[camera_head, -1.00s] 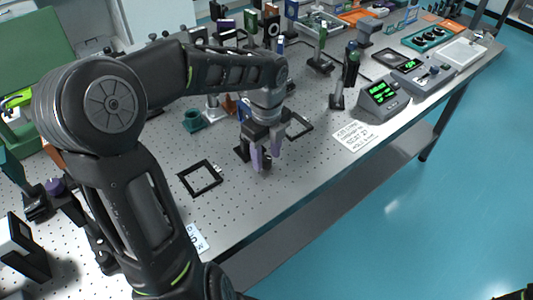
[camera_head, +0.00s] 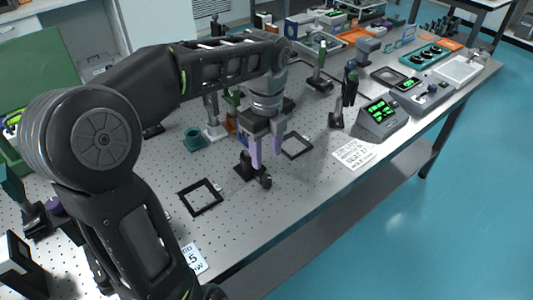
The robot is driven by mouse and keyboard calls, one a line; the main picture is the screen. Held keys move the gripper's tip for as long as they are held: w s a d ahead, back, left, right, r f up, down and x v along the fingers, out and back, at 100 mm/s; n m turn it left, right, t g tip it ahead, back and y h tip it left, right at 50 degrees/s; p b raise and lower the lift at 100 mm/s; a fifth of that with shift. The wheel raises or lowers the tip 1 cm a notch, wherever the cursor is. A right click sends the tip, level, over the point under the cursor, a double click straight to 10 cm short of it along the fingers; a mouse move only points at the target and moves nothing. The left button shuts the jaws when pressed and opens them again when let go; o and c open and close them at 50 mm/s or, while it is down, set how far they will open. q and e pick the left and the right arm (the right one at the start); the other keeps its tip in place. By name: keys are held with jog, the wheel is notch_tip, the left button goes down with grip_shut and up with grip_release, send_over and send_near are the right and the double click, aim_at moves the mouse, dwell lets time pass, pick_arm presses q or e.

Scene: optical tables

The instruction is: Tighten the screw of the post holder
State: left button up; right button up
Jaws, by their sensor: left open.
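A small black post holder (camera_head: 246,168) stands on the perforated optical table. A dark round knob (camera_head: 265,182), apparently its screw, shows at its front right, low near the table. My left gripper (camera_head: 266,158) hangs above and just behind the knob, its two purple fingers pointing down and apart with nothing visibly between them. The fingers and the gripper body hide the upper part of the post holder. I cannot tell whether a finger touches it. My right gripper is not in view.
Flat black square frames lie at the left (camera_head: 201,197) and right (camera_head: 296,146) of the post holder. A teal cup-like part (camera_head: 193,139) stands behind. A paper note (camera_head: 352,153) and a meter with green digits (camera_head: 381,116) are to the right. Bare table lies in front.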

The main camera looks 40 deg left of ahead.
aim_at(267, 178)
pick_arm(q)
jog(key=m+b, duration=0.2)
jog(key=f+m+b, duration=0.1)
jog(key=b, duration=0.2)
jog(key=shift+w+f+m, duration=0.1)
jog(key=shift+f+m, duration=0.1)
jog(key=shift+m, duration=0.2)
jog(key=shift+s+r+m, duration=0.1)
jog(key=shift+s+m, duration=0.1)
jog(key=shift+m, duration=0.2)
jog(key=shift+d, duration=0.1)
notch_tip(267, 178, down, 4)
jog(key=b, duration=0.3)
jog(key=shift+r, duration=0.15)
notch_tip(267, 178, down, 3)
jog(key=shift+f+b, duration=0.15)
jog(key=shift+b, duration=0.25)
jog(key=shift+f, duration=0.45)
